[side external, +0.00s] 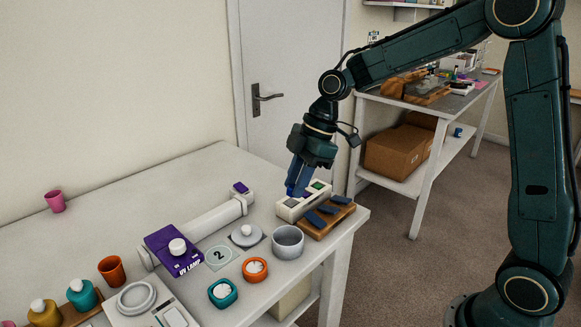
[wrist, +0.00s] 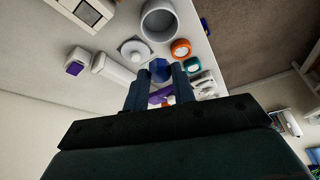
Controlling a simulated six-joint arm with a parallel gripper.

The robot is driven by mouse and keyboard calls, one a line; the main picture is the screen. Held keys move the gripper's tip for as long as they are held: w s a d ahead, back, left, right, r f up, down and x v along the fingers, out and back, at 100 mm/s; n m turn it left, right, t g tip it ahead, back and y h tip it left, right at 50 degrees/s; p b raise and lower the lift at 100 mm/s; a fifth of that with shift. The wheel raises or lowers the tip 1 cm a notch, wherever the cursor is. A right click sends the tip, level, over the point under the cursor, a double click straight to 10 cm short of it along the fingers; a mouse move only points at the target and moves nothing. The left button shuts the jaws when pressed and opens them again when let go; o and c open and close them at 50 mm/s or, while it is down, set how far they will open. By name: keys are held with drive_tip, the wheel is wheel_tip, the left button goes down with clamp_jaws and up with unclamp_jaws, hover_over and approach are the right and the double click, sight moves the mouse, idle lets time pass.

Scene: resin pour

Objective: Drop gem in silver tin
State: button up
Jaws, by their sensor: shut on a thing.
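My gripper (side external: 297,190) hangs above the table, pointing down, just behind the white compartment box. In the wrist view its two fingers (wrist: 159,76) are closed on a blue faceted gem (wrist: 159,69). In the side view I cannot clearly tell the gem from the bluish fingers. The silver tin is a grey open cup (side external: 288,236) near the table's front edge, in front of the gripper; it also shows at the top of the wrist view (wrist: 158,22). The gem is apart from the tin. The tin's inside is only partly visible.
Orange (side external: 255,269) and teal (side external: 222,292) round items and a purple UV lamp (side external: 172,262) are nearby.

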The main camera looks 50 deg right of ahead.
drive_tip(key=shift+f, duration=2.65)
drive_tip(key=o, duration=1)
drive_tip(key=shift+r, duration=0.1)
drive_tip(key=v, duration=1.3)
drive_tip(key=shift+d+r, duration=0.25)
drive_tip(key=shift+s, duration=0.15)
